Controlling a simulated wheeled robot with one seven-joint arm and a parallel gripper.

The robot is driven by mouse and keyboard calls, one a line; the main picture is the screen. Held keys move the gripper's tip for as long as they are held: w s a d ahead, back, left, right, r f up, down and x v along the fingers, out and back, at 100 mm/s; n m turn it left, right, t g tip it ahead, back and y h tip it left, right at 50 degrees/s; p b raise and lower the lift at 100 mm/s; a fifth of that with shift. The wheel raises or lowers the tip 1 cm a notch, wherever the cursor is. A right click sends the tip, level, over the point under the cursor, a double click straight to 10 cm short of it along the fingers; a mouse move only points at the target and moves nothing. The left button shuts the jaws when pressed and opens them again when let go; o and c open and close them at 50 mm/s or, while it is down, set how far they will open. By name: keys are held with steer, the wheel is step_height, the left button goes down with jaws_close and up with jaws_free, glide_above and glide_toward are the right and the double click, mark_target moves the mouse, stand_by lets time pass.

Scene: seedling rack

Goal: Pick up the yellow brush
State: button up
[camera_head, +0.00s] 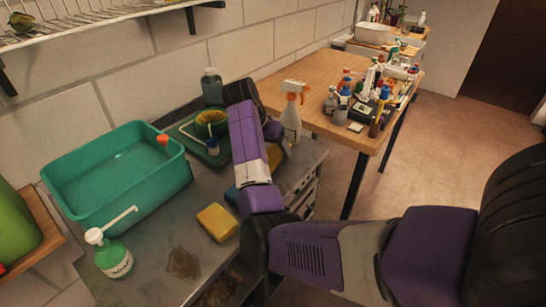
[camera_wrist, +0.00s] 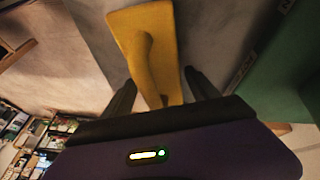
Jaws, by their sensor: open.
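The yellow brush (camera_wrist: 122,26) lies on the grey worktop in the wrist view, with its raised handle running toward my gripper. My gripper (camera_wrist: 160,78) is open, with one dark finger on each side of the brush. I cannot tell whether the fingers touch it. In the head view, a yellow piece that looks like the brush (camera_head: 274,157) shows just right of my purple forearm, partly hidden by it. My gripper's fingers are hidden behind my own arm in that view.
A teal tub (camera_head: 110,195), a white-pump bottle (camera_head: 115,258) and a yellow sponge (camera_head: 217,222) stand on the worktop. A green tray (camera_head: 222,157) and a spray bottle (camera_head: 291,115) are close to my arm. A wooden table (camera_head: 330,65) with many bottles stands beyond.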

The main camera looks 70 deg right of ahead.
steer(key=shift+f, duration=0.1)
steer(key=shift+c, duration=0.2)
steer(key=c, duration=1.2)
step_height(320, 180, up, 20)
steer(key=shift+r+p, duration=0.1)
steer(key=shift+p, duration=0.7)
steer(key=o, duration=0.8)
steer(key=shift+c, duration=0.2)
steer(key=c, duration=0.5)
